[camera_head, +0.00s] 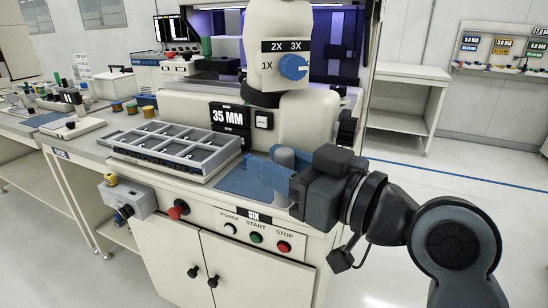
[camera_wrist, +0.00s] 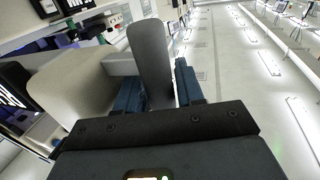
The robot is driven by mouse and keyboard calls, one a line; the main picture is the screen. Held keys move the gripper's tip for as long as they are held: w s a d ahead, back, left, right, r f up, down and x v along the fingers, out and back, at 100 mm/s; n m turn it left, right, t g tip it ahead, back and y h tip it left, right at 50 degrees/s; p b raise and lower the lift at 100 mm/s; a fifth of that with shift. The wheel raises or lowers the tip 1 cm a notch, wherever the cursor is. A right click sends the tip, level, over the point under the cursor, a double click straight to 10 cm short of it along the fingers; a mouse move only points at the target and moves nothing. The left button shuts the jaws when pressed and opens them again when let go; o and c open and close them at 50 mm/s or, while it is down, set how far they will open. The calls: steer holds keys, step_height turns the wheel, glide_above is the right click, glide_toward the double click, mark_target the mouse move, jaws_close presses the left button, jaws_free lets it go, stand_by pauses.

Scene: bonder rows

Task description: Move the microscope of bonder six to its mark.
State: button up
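Bonder six, with the SIX label (camera_head: 252,215) on its front, stands in front of me. Its cream microscope head (camera_head: 278,35) carries a blue knob (camera_head: 293,66) marked 1X, 2X, 3X. A 35 MM plate (camera_head: 230,117) is on the body below. The handle's lower end is hidden. I cannot make out the microscope's mark.
A grey compartment tray (camera_head: 172,150) lies left of my gripper, beside a blue mat (camera_head: 240,182). POWER, START and STOP buttons (camera_head: 256,238) are on the front panel below. Another bench (camera_head: 70,128) stands left. Floor is clear at right.

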steer(key=shift+w+a, duration=0.2)
steer(key=shift+a, duration=0.05)
jaws_close()
stand_by(0.3)
